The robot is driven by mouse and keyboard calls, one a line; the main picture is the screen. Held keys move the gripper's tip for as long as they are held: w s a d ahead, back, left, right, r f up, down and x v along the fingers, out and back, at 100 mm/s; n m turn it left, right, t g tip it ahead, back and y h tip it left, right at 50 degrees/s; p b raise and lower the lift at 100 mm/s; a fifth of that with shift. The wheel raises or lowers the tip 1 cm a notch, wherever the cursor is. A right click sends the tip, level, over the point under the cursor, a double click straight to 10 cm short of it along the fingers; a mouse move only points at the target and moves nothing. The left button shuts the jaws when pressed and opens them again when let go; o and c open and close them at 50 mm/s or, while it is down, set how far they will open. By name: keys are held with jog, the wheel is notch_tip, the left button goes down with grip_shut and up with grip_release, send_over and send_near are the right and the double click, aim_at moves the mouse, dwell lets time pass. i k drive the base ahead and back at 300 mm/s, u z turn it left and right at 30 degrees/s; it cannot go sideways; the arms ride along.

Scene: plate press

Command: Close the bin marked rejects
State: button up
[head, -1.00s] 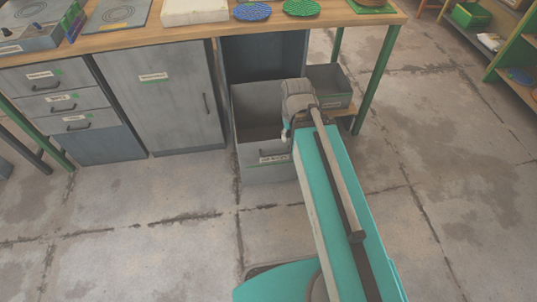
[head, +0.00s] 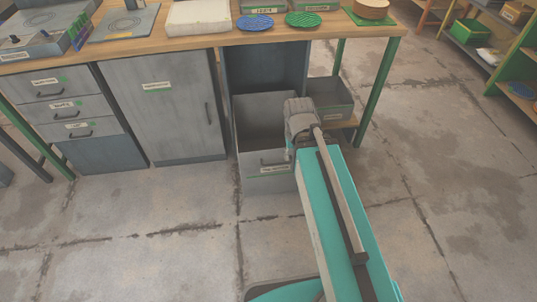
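A grey bin (head: 265,184) stands pulled out from under the wooden bench, open at the top, in the head view. Its front has a handle and a small label that is too small to read, so I cannot confirm that it says rejects. The inside that shows looks dark and empty. My gripper (head: 291,149) is at the right end of the bin's front, close to its upper edge. My wrist and arm hide its fingers and the bin's right front corner. I cannot tell whether it touches the bin or is open.
A smaller grey box (head: 330,98) sits on a low shelf behind my wrist. A closed cabinet door (head: 165,110) and several drawers (head: 75,108) are on the left. A green bench leg (head: 380,90) stands to the right. The floor in front is clear.

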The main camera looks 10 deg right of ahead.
aim_at(260, 126)
jog(key=u, duration=0.55)
jog(key=k, duration=1.35)
jog(key=u, duration=0.8)
jog(key=i, duration=1.55)
jog(key=z, duration=0.25)
jog(key=i, duration=0.6)
jog(key=z, duration=0.85)
jog(key=i, duration=0.4)
jog(key=z, duration=0.35)
